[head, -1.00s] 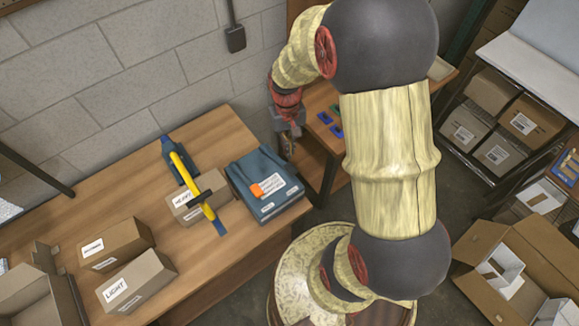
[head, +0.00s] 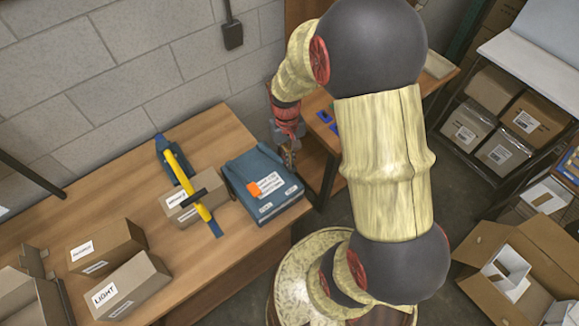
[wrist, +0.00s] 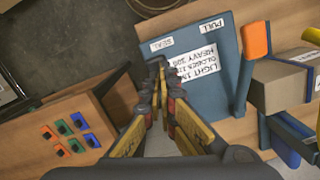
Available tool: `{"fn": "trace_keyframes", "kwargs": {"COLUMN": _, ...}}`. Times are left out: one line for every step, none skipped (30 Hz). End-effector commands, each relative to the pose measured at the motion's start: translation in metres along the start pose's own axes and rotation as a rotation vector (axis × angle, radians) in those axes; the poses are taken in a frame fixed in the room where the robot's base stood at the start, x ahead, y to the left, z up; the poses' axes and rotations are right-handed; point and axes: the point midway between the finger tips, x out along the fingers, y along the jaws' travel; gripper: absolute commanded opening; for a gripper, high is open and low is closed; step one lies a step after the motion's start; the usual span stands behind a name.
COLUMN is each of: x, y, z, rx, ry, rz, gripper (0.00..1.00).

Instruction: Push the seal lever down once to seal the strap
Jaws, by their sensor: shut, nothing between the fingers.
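A blue strapping machine (head: 266,207) with white labels sits on the right end of the wooden table. An orange-tipped lever (head: 253,189) stands on it; in the wrist view the orange tip (wrist: 256,39) is at upper right, beyond the labels reading SEAL and PULL. Blue strap (head: 217,229) shows at a cardboard box (head: 183,207) to the left, beneath a yellow-handled tool (head: 190,185). My gripper (head: 290,157) is shut and empty, just right of the machine in the head view. In the wrist view its fingertips (wrist: 158,68) overlap the machine's labelled face; I cannot tell whether they touch it.
Labelled boxes (head: 125,285) stand at the table's left. A side table (head: 318,150) with small coloured blocks lies behind my arm. Shelves of boxes (head: 500,150) and an open carton (head: 500,285) are at right. Bare tabletop (head: 187,262) lies in front of the strapped box.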

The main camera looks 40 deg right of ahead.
Motion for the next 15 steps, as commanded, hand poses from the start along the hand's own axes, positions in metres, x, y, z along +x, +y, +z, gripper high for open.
{"fn": "trace_keyframes", "kwargs": {"x": 0.000, "y": 0.000, "z": 0.000, "rx": 0.000, "ry": 0.000, "rz": 0.000, "gripper": 0.00}}
{"fn": "trace_keyframes", "kwargs": {"x": -0.001, "y": 0.000, "z": 0.000, "rx": 0.000, "ry": 0.000, "rz": 0.000, "gripper": 0.00}}
{"fn": "trace_keyframes", "kwargs": {"x": -0.001, "y": 0.000, "z": 0.000, "rx": 0.000, "ry": 0.000, "rz": 0.000, "gripper": 0.00}}
{"fn": "trace_keyframes", "kwargs": {"x": -0.001, "y": 0.000, "z": 0.000, "rx": 0.000, "ry": 0.000, "rz": 0.000, "gripper": 0.00}}
{"fn": "trace_keyframes", "kwargs": {"x": -0.001, "y": 0.000, "z": 0.000, "rx": 0.000, "ry": 0.000, "rz": 0.000, "gripper": 0.00}}
{"fn": "trace_keyframes", "kwargs": {"x": -0.001, "y": 0.000, "z": 0.000, "rx": 0.000, "ry": 0.000, "rz": 0.000, "gripper": 0.00}}
{"fn": "trace_keyframes", "kwargs": {"x": -0.001, "y": 0.000, "z": 0.000, "rx": 0.000, "ry": 0.000, "rz": 0.000, "gripper": 0.00}}
{"fn": "trace_keyframes", "kwargs": {"x": 0.000, "y": 0.000, "z": 0.000, "rx": 0.000, "ry": 0.000, "rz": 0.000, "gripper": 0.00}}
{"fn": "trace_keyframes", "kwargs": {"x": 0.001, "y": 0.000, "z": 0.000, "rx": 0.000, "ry": 0.000, "rz": 0.000, "gripper": 0.00}}
{"fn": "trace_keyframes", "kwargs": {"x": 0.003, "y": 0.000, "z": 0.000, "rx": 0.000, "ry": 0.000, "rz": 0.000, "gripper": 0.00}}
{"fn": "trace_keyframes", "kwargs": {"x": 0.004, "y": 0.000, "z": 0.000, "rx": 0.000, "ry": -0.001, "rz": 0.000, "gripper": 0.00}}
{"fn": "trace_keyframes", "kwargs": {"x": 0.008, "y": 0.000, "z": -0.001, "rx": 0.000, "ry": -0.001, "rz": 0.000, "gripper": 0.00}}
{"fn": "trace_keyframes", "kwargs": {"x": 0.011, "y": 0.000, "z": -0.001, "rx": 0.000, "ry": -0.001, "rz": 0.000, "gripper": 0.00}}
{"fn": "trace_keyframes", "kwargs": {"x": 0.014, "y": 0.000, "z": -0.001, "rx": 0.000, "ry": -0.001, "rz": 0.000, "gripper": 0.00}}
{"fn": "trace_keyframes", "kwargs": {"x": 0.018, "y": 0.000, "z": -0.002, "rx": 0.000, "ry": -0.001, "rz": 0.000, "gripper": 0.00}}
